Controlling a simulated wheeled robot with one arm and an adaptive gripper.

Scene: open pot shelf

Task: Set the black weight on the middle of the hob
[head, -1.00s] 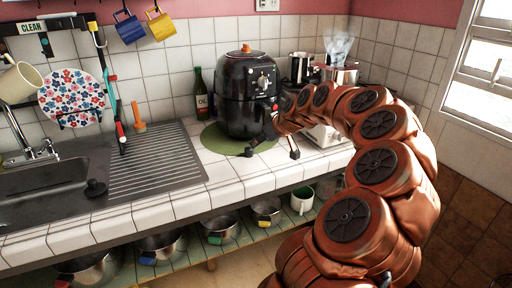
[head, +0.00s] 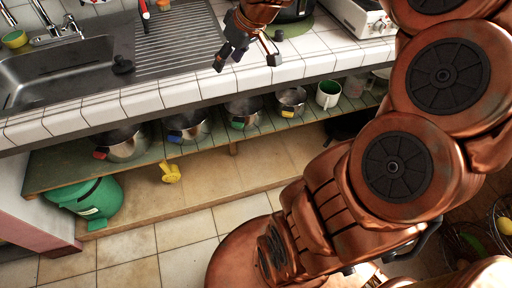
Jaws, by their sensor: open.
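The front of the white hob (head: 362,17) shows at the top of the head view, right of centre on the counter; its middle is cut off by the frame edge. I cannot tell which is the black weight. My gripper (head: 245,62) is open and empty, in front of the counter's upper edge and left of the small black object.
A green watering can (head: 95,203) is on the floor at left. A black appliance (head: 293,10) stands behind my gripper.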

